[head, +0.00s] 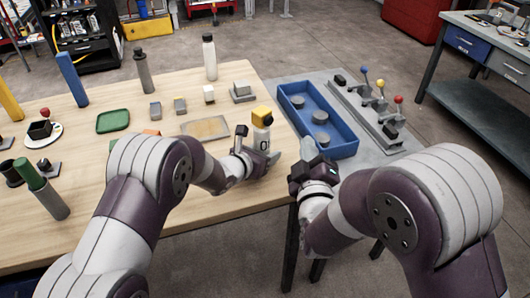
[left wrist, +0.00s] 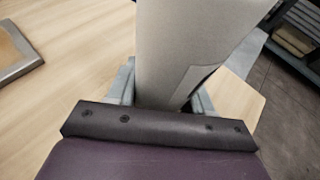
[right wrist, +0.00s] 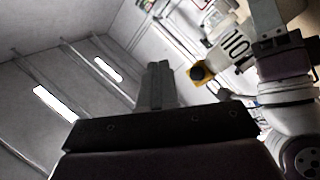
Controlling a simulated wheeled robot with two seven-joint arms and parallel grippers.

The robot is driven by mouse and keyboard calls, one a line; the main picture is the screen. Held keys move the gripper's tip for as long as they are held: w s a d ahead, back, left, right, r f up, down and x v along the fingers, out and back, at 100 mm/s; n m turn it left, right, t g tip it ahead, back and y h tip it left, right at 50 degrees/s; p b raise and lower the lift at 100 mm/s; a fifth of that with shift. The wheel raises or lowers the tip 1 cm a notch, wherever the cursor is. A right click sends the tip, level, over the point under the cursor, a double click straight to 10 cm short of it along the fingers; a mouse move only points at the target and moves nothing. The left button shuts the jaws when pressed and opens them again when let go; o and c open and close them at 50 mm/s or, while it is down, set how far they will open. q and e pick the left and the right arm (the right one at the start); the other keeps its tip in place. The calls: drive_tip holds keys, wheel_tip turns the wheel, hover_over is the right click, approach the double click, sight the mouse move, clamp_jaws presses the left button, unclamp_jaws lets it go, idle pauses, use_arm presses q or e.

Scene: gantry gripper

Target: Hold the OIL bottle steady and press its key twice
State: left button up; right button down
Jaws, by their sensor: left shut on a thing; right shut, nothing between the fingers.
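The OIL bottle (head: 262,133) is pale with a yellow top (head: 263,115), near the table's right edge in the head view. My left gripper (head: 262,158) is shut around its lower part. The left wrist view shows the pale body (left wrist: 185,50) between the fingers (left wrist: 165,95). Its base is hidden, so I cannot tell whether it touches the table. In the right wrist view the OIL lettering (right wrist: 236,44) and the yellow top with a dark round spot (right wrist: 201,72) show. My right gripper (head: 308,150) is shut and empty, to the right of the bottle and apart from it; its closed fingers (right wrist: 158,85) show.
A blue tray (head: 340,149) with grey round pieces and a panel of coloured levers (head: 381,90) stand beyond my right gripper. A flat framed plate (head: 205,128), small blocks and a white bottle (head: 209,58) are behind the left gripper. The wooden table (head: 215,205) is bare in front.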

sight(269, 121)
drive_tip(key=w+a, duration=0.5)
drive_tip(key=shift+w+a, duration=0.3)
drive_tip(key=shift+a, duration=0.1)
idle(1.9)
drive_tip(key=shift+w+a, duration=0.3)
drive_tip(key=shift+s+d, duration=0.3)
idle(0.4)
